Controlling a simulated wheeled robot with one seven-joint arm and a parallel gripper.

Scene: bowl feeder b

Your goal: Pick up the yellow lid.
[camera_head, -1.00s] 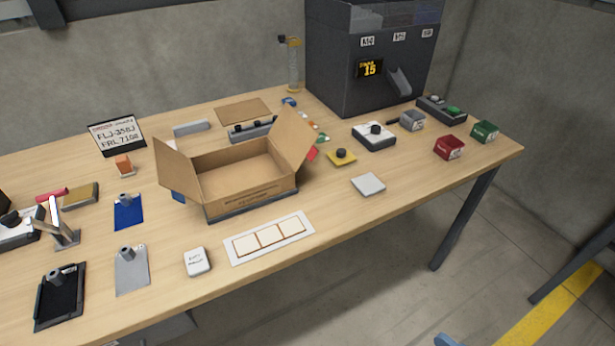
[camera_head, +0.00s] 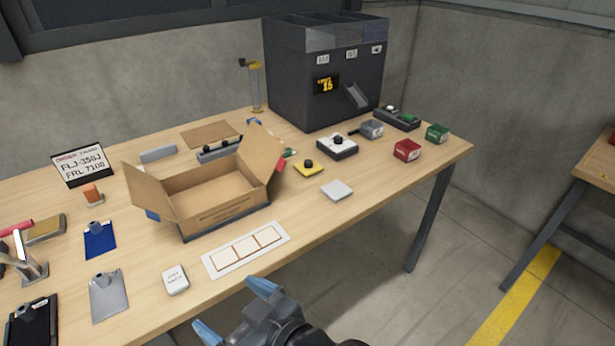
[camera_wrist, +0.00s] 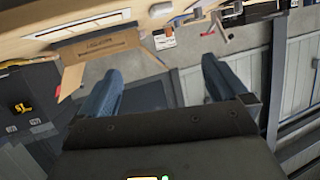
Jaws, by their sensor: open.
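The yellow lid (camera_head: 304,172) is a small flat yellow square with a black knob on top. It lies on the table in the head view, to the right of the open cardboard box. I cannot make it out in the wrist view. My gripper (camera_head: 234,308) is at the bottom of the head view, in front of the table's near edge and well apart from the lid. Its two blue fingers are spread wide with nothing between them. They also show in the wrist view (camera_wrist: 162,72).
The cardboard box (camera_head: 215,208) has raised flaps beside the lid. A white block with a black knob (camera_head: 337,149), a light grey square (camera_head: 337,190) and a red box (camera_head: 407,150) lie around it. A dark feeder machine (camera_head: 325,95) stands behind. A white card strip (camera_head: 246,250) lies near the front edge.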

